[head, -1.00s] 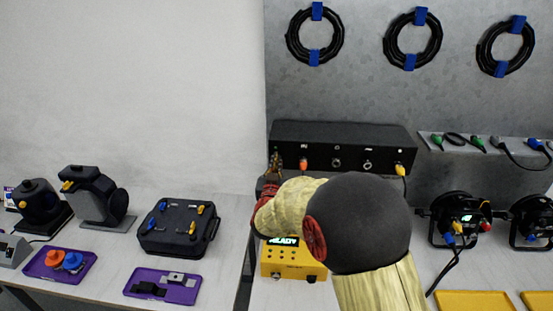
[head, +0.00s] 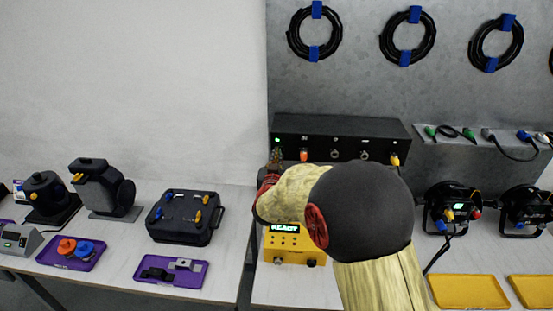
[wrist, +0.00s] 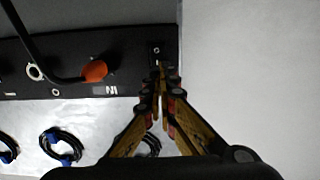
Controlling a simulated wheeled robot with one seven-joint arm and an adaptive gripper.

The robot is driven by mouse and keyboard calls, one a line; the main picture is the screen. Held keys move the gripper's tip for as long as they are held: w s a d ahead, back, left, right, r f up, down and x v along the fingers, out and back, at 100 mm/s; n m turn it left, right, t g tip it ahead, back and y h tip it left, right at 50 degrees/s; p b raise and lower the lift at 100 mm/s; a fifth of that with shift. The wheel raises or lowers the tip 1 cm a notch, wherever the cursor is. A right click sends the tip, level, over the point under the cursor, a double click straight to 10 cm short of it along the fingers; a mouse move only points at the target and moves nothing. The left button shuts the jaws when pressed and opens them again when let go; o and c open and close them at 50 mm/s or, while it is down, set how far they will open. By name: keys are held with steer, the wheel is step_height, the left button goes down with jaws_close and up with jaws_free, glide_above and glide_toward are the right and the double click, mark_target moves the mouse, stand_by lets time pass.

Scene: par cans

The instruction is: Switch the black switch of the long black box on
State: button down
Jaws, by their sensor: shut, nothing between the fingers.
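The long black box (head: 340,150) stands at the back of the right table against the grey wall. In the wrist view its front panel (wrist: 62,62) fills the upper left, with the black switch (wrist: 156,50) near its end. My gripper (wrist: 161,68) is shut and empty, its fingertips right at or just beside the switch; I cannot tell whether they touch it. In the head view my gripper (head: 275,163) is at the box's left end and hides the switch. A small green light (head: 277,141) shows on the panel above it. The switch's position is unclear.
An orange plug (wrist: 95,72) with a black cable sits in the panel beside my fingers. A yellow box (head: 284,250) with a lit display stands below my arm. Black lamps (head: 451,207) stand at right. A black case (head: 184,217) is on the left table.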

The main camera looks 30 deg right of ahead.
steer(key=p+v, duration=0.1)
steer(key=v, duration=0.9)
steer(key=shift+s+p, duration=0.15)
steer(key=shift+p, duration=0.2)
